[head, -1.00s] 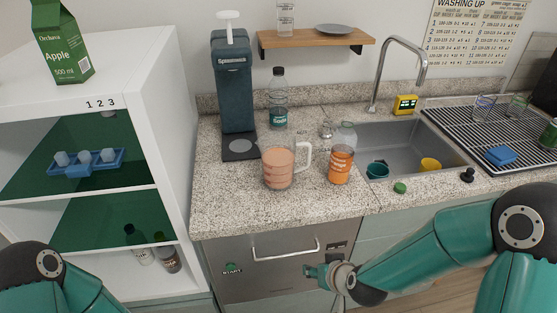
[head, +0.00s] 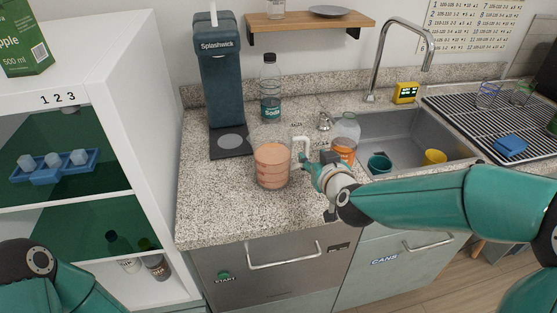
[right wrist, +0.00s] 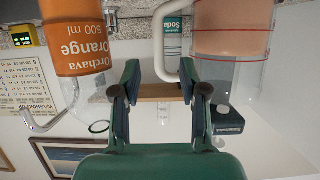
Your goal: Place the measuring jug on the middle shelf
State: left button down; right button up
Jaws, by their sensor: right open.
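The measuring jug (head: 271,167), clear with red lines and pinkish-brown contents, stands upright on the granite counter. Its white handle (right wrist: 159,45) faces right in the head view. My right gripper (head: 306,163) is at the handle; in the right wrist view its open fingers (right wrist: 160,75) are on either side of the handle, not closed on it.
An orange juice bottle (head: 345,135) stands just right of the right gripper. The drinks machine (head: 222,75) and soda bottle (head: 270,88) stand behind the jug. A sink (head: 410,135) lies at right. Counter left of the jug is clear.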

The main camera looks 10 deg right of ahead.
aim_at(308, 150)
jog(key=shift+p+x, duration=0.7)
jog(key=shift+x, duration=2.85)
jog(key=shift+s, duration=0.1)
grip_shut()
jog(key=shift+r, duration=0.1)
